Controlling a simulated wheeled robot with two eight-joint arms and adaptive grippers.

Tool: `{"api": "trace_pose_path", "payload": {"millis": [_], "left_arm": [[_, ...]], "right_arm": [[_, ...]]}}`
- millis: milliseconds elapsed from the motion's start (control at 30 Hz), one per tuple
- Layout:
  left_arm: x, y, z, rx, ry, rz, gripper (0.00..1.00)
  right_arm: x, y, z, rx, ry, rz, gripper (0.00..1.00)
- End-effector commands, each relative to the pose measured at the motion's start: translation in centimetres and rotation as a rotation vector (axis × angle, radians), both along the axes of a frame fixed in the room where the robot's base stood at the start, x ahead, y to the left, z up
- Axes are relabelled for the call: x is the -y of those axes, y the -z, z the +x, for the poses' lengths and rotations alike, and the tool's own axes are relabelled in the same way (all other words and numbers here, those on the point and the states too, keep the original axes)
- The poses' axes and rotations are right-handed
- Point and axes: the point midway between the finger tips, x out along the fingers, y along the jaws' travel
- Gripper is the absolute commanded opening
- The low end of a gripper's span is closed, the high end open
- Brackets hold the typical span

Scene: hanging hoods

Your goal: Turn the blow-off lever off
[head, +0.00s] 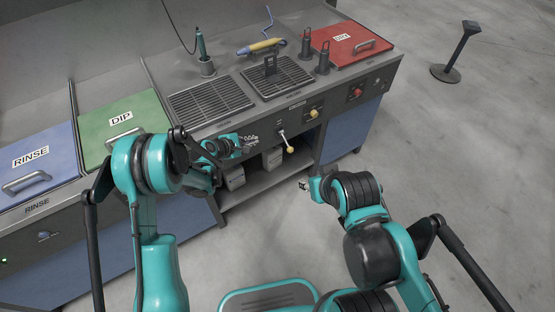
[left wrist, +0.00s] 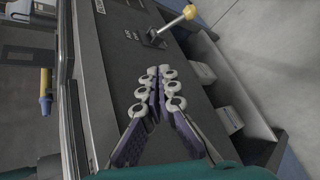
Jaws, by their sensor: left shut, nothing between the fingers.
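The blow-off lever (head: 286,142) is on the dark front panel of the bench, a grey metal rod with a pale yellow knob (head: 290,150). In the left wrist view the lever (left wrist: 171,25) stands out from a slotted plate, its yellow knob (left wrist: 190,12) at the top. My left gripper (head: 252,139) is at the panel, to the left of the lever and apart from it. In the left wrist view its fingers (left wrist: 158,88) are closed together and empty. My right gripper (head: 303,185) is lower, in front of the bench; its fingers are too small to judge.
A yellow knob (head: 313,114) and a red knob (head: 357,92) are right of the lever. Pale boxes (head: 272,157) stand on the shelf below. The green DIP lid (head: 124,122), blue RINSE lid (head: 38,165) and red lid (head: 345,42) are closed.

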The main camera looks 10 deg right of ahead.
Motion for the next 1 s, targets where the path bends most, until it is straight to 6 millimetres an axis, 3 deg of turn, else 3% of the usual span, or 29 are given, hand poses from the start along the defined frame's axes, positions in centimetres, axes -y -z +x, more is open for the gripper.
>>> {"api": "trace_pose_path", "payload": {"millis": [300, 500, 1000], "left_arm": [[3.0, 9.2, -0.2, -0.137, -0.076, -0.217, 0.00], [4.1, 13.0, -1.1, -0.205, -0.106, -0.314, 0.00], [4.4, 14.0, -1.4, -0.225, -0.115, -0.340, 0.00]], "right_arm": [[0.0, 1.0, 0.0, 0.000, 0.000, 0.000, 0.40], [0.0, 1.3, 0.0, 0.000, 0.000, 0.000, 0.40], [0.0, 1.4, 0.0, 0.000, 0.000, 0.000, 0.40]]}}
